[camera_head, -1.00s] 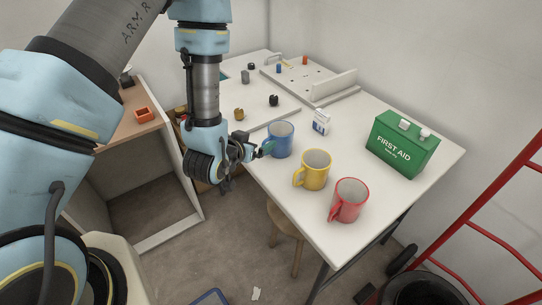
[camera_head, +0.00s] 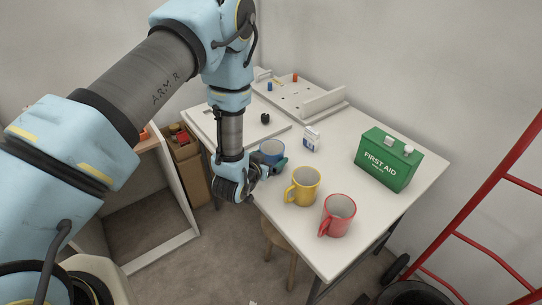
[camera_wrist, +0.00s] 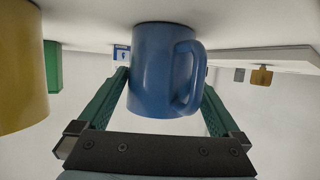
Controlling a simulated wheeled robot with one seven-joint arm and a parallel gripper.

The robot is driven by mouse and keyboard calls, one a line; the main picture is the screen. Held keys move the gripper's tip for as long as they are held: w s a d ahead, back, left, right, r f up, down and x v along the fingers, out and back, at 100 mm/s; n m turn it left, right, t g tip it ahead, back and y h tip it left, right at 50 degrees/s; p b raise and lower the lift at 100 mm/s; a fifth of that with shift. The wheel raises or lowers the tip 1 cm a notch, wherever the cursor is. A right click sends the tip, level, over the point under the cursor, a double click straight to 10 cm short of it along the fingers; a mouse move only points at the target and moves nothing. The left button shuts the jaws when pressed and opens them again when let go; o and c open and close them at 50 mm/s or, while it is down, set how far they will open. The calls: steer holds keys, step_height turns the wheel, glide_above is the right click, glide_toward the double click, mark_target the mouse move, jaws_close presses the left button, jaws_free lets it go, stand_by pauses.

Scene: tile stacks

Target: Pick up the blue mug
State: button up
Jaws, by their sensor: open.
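The blue mug (camera_head: 271,150) stands on the white table (camera_head: 399,222) near its left edge, partly hidden by my arm in the head view. In the wrist view the blue mug (camera_wrist: 158,70) appears upside down between the two green fingers, its handle toward the right. My gripper (camera_wrist: 160,100) is open, with one finger on each side of the mug. In the head view my gripper (camera_head: 264,172) is low at the table edge, beside the mug. Whether the fingers touch the mug is not clear.
A yellow mug (camera_head: 303,187) stands close to the blue one, with a red mug (camera_head: 338,216) beyond it. A white board (camera_head: 250,135) lies to the left.

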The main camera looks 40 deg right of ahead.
steer(key=shift+x, duration=0.75)
steer(key=shift+c, duration=0.2)
steer(key=c, duration=1.3)
